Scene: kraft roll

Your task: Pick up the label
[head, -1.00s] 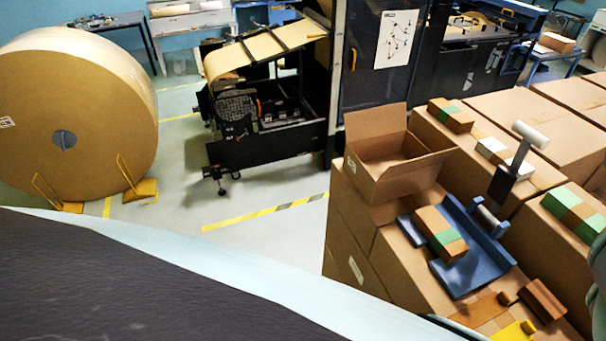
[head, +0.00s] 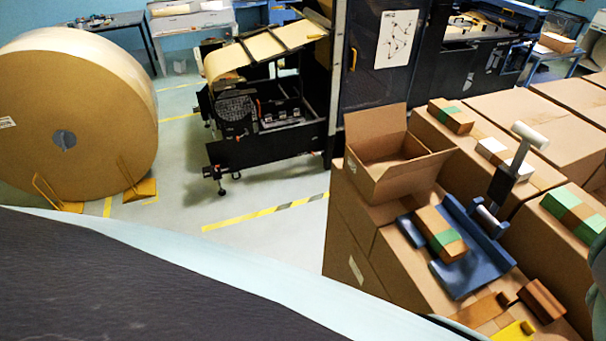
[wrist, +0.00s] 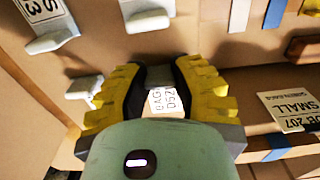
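My gripper (wrist: 161,74), with yellow ribbed fingers and dark inner pads, shows in the wrist view. A white label (wrist: 166,101) with dark printed letters shows between the fingers, partly hidden by them and by my gripper's body. A small grey block (wrist: 159,76) lies just beyond it, between the fingertips. The pads look close to the block's sides, but I cannot tell whether they touch or grip it. Another printed label, reading "JOB 207 SMALL" (wrist: 291,109), lies at the right. A third label (wrist: 41,9) is at the top left. My gripper is not seen in the head view.
White tabs (wrist: 148,20) stand out near my gripper in the wrist view. In the head view, cartons (head: 360,225) at the right carry an open box (head: 385,165) and a blue tray (head: 470,275). A large kraft roll (head: 100,110) stands at the left.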

